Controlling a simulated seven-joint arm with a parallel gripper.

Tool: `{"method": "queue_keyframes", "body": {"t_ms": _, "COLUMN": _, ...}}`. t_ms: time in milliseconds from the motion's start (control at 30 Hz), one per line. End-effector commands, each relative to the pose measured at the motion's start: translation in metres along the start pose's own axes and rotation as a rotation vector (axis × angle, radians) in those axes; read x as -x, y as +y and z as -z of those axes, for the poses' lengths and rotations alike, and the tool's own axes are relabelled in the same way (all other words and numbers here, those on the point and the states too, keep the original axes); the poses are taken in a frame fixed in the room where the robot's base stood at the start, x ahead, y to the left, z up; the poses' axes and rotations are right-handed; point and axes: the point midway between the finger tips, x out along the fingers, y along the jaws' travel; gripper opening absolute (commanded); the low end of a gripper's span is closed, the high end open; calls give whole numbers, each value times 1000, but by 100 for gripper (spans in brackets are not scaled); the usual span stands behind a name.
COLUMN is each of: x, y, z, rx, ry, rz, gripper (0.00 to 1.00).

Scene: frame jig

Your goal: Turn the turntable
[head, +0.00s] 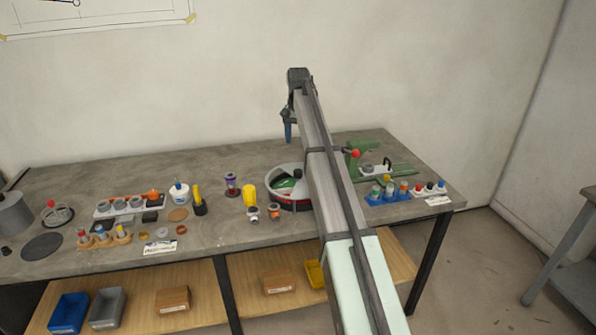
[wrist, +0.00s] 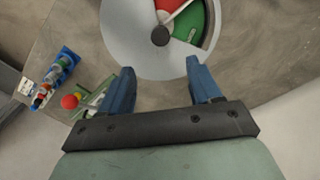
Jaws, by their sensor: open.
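The turntable (head: 279,192) is a round pale-grey disc on the bench, left of and partly hidden by my arm in the head view. In the wrist view the turntable (wrist: 122,38) shows red and green sectors, a pale pointer and a dark central hub (wrist: 160,36); its top is cut off by the frame. My gripper (head: 288,134) hangs above the bench, toward the wall from the turntable. In the wrist view its blue fingers (wrist: 160,72) are apart with nothing between them, and their tips show near the disc's edge. I see no clear contact.
A green fixture (head: 368,152) with a red knob stands right of my arm, near a blue rack (head: 376,199). A yellow cup (head: 250,195) and small jars stand close left of the turntable. More parts fill the left bench; its back strip is clear.

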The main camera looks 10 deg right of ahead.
Motion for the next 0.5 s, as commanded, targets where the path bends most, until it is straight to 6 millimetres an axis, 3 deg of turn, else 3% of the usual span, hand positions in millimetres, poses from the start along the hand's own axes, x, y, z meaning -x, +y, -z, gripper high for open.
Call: {"method": "queue_keyframes", "body": {"t_ms": 500, "x": -82, "y": 0, "z": -1, "rx": 0, "ry": 0, "rz": 0, "gripper": 63}}
